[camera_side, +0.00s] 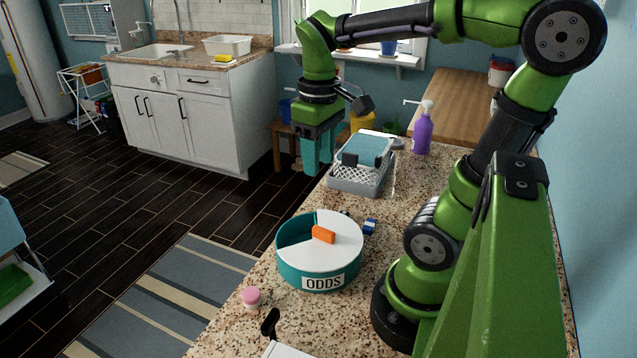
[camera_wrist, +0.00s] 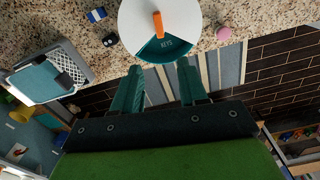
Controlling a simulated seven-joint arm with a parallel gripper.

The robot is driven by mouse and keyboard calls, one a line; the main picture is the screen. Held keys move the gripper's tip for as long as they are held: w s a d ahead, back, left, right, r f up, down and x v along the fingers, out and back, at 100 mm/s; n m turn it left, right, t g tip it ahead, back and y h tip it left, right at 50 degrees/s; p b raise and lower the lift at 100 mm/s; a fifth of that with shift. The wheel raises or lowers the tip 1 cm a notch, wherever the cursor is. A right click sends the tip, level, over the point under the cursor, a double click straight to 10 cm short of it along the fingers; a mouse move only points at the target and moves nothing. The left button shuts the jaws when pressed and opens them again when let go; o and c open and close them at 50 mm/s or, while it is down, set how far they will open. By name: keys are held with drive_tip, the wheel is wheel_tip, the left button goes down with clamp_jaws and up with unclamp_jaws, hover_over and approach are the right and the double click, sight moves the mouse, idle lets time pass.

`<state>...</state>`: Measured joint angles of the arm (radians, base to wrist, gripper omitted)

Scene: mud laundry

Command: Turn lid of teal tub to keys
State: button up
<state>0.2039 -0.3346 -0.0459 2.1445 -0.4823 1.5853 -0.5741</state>
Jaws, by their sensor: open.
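The round teal tub (camera_side: 288,274) stands on the speckled counter and carries a label reading ODDS on its near side. Its white lid (camera_side: 340,257) has an orange handle block (camera_side: 323,235) and a wedge-shaped gap, which faces left and away in the side view. In the wrist view the lid (camera_wrist: 138,20) and handle (camera_wrist: 158,24) show at the top, and the lettering KEYS (camera_wrist: 166,44) shows in the teal wedge. My gripper (camera_side: 318,160) is open and empty, above and beyond the tub, apart from the lid. Its fingers show below the tub in the wrist view (camera_wrist: 161,75).
A grey basket (camera_side: 345,181) with a teal item stands behind the tub. A purple pump bottle (camera_side: 423,135) is farther back. A pink-topped jar (camera_side: 251,296) sits near the counter's left edge. A small blue-and-white object (camera_side: 370,226) lies right of the tub.

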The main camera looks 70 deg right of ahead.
sight(319, 228)
wheel_tip(319, 228, down, 17)
drive_tip(key=shift+r, duration=0.2)
idle(0.3)
clamp_jaws()
